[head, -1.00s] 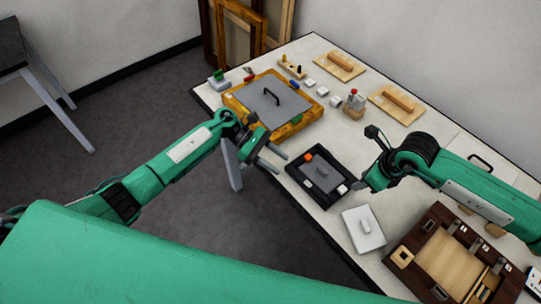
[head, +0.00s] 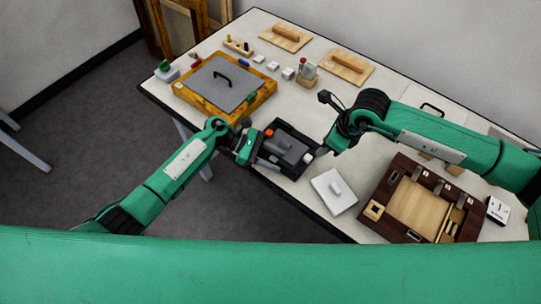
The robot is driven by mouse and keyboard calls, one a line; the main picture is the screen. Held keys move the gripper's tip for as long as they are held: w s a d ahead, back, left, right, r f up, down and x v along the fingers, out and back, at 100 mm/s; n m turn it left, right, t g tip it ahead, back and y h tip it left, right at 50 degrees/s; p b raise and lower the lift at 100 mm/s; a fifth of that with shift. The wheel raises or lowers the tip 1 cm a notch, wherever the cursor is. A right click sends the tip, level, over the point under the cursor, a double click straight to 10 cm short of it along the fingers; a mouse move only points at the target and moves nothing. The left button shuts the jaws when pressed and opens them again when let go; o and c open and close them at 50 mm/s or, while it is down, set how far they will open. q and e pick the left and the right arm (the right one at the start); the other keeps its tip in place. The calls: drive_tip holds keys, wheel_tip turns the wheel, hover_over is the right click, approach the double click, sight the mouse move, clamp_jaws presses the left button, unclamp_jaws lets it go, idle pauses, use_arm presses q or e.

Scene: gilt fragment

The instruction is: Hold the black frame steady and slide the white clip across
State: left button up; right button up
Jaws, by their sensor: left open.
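The black frame (head: 300,132) lies on the table's near edge with a grey panel (head: 291,148) inside it. A small white clip (head: 308,157) sits at its right side, and an orange clip (head: 268,133) at its left side. My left gripper (head: 272,155) is open at the frame's left side, its fingers reaching over the frame; contact cannot be made out. My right gripper (head: 322,152) is beside the frame's right side, close to the white clip. Its fingers are mostly hidden by its own wrist, so its opening and any touch cannot be told.
A light grey plate with a knob (head: 334,191) lies close to the right of the frame. A dark wooden latch board (head: 378,225) is further right. A yellow wooden box with a grey lid (head: 264,94) stands to the left. Small blocks and wooden boards (head: 285,37) lie at the back.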

use_arm(q)
clamp_jaws()
use_arm(e)
drive_tip(key=shift+c, duration=0.3)
